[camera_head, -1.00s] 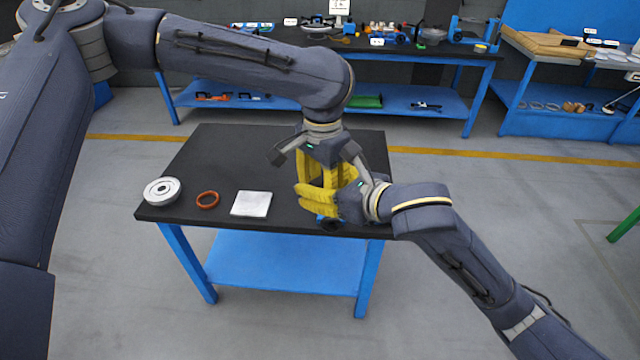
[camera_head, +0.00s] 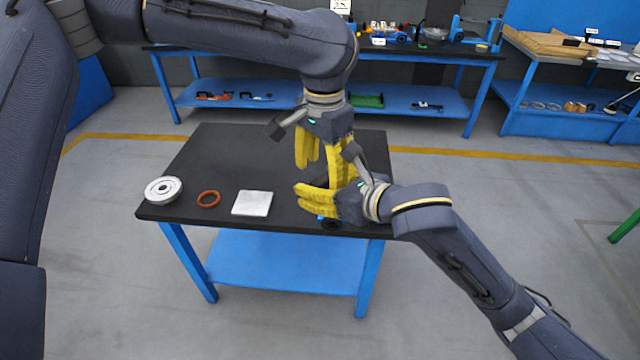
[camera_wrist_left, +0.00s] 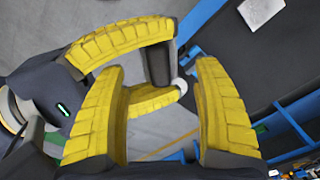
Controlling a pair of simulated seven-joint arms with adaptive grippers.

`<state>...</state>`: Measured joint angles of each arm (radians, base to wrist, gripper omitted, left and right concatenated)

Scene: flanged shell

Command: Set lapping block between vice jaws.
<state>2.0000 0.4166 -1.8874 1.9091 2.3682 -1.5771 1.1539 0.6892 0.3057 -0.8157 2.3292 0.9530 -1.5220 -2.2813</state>
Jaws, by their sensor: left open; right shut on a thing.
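My right gripper (camera_head: 322,186) is over the table's front right part. In the left wrist view it is shut on a dark grey piece (camera_wrist_left: 159,66) with a pale rounded end; I cannot tell for sure that this is the lapping block. My left gripper (camera_head: 320,160) is open just above it. In the left wrist view the open left fingers (camera_wrist_left: 162,80) appear either side of the dark piece; no contact is clear. A small blue and dark part (camera_head: 328,223) shows under the right gripper, mostly hidden. I cannot make out vice jaws on the table.
On the black table (camera_head: 215,150) are a pale flanged disc (camera_head: 162,190), an orange ring (camera_head: 208,199) and a white square plate (camera_head: 252,203). The back left of the table is clear. A bench with tools (camera_head: 420,45) stands behind, well away.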

